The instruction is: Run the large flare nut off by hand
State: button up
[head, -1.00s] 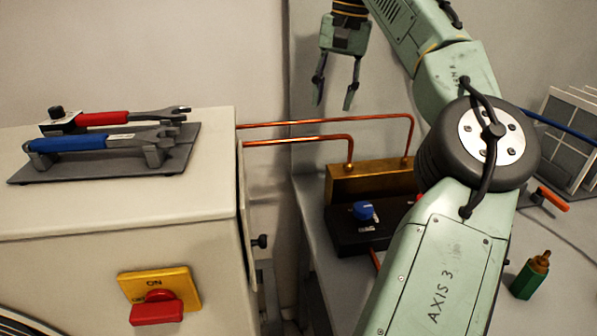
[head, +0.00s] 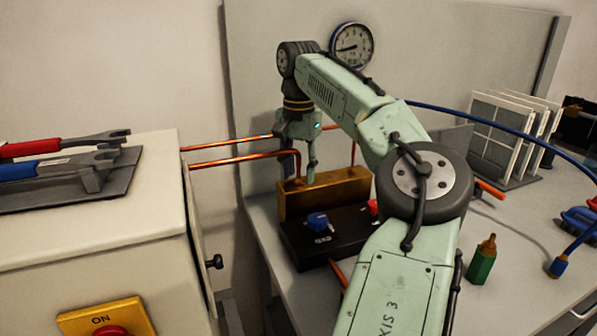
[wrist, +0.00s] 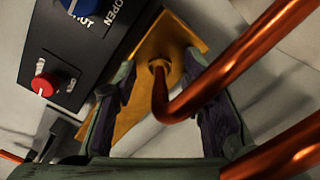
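In the wrist view a brass nut-like collar (wrist: 157,64) sits at the foot of a bent copper pipe (wrist: 190,100), on the brass block (wrist: 133,122). I cannot tell from its size whether it is the large flare nut. My gripper (wrist: 160,70) is open, its two dark-padded fingers on either side of the collar with visible gaps. In the head view my gripper (head: 300,174) points down over the left end of the brass block (head: 345,194), at the nearer copper pipe (head: 230,160). The nut itself is hidden there.
A black valve box with a blue knob (head: 318,221) and a red knob (wrist: 43,84) stands before the block. A second copper pipe (head: 225,145) runs behind. Wrenches (head: 75,165) lie on the left cabinet. A green bottle (head: 482,262) stands right on the bench.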

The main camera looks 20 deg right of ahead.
jog(key=shift+f, duration=0.15)
jog(key=shift+c, duration=0.2)
grip_shut()
dwell(0.3)
